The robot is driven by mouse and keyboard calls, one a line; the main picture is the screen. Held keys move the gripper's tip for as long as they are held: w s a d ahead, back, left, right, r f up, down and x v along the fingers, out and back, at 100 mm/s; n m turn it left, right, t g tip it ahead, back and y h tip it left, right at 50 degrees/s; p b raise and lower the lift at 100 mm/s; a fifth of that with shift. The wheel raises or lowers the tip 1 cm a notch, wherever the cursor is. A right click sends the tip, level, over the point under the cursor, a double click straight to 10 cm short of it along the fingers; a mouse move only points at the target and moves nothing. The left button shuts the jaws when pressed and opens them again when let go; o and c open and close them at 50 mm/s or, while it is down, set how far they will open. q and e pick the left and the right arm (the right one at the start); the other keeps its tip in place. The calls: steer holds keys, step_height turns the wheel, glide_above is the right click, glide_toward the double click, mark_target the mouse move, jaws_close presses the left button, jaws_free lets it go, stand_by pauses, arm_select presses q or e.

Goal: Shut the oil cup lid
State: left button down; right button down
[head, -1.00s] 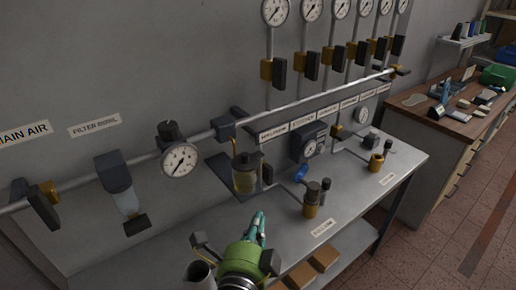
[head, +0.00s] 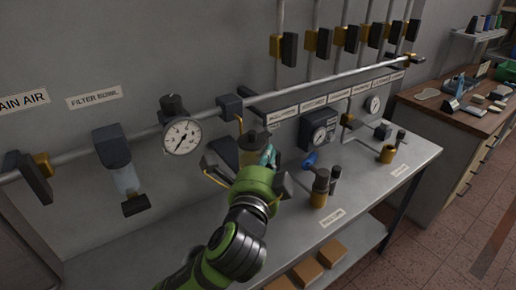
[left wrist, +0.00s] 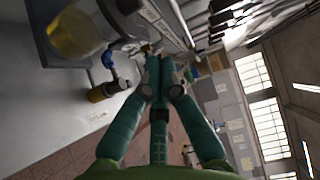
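The oil cup (head: 250,158) is a clear bowl with yellow oil and a dark top, fixed under the pipe at the back of the bench. Its lower part is hidden by my left gripper in the head view. In the left wrist view the oil cup (left wrist: 77,32) is large and close at the upper left. I cannot tell how its lid stands. My left gripper (head: 269,155) is in front of the cup, to its lower right in the head view. Its teal fingers (left wrist: 158,60) come together at the tips and hold nothing visible. My right gripper is not in view.
A pressure gauge (head: 182,136) and filter bowl (head: 126,180) hang left of the cup. A regulator (head: 319,128) is to its right. A brass and black fitting (head: 319,188) stands on the bench (head: 355,190), whose front right is mostly clear.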

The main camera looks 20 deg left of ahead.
mark_target(253, 135)
arm_select(q)
steer(key=w+a, duration=0.1)
steer(key=w+a+p, duration=0.1)
steer(key=w, duration=0.1)
steer(key=shift+w+a, duration=0.15)
steer(key=shift+a, duration=0.15)
steer(key=shift+w+a, duration=0.2)
steer(key=shift+a, duration=0.2)
steer(key=shift+d, duration=0.1)
steer(key=shift+w+a+r+p, duration=0.1)
steer(key=shift+w+a+p, duration=0.1)
steer(key=shift+a+p, duration=0.3)
steer(key=shift+w+a+p, duration=0.15)
steer(key=shift+a+p, duration=0.25)
steer(key=shift+p, duration=0.2)
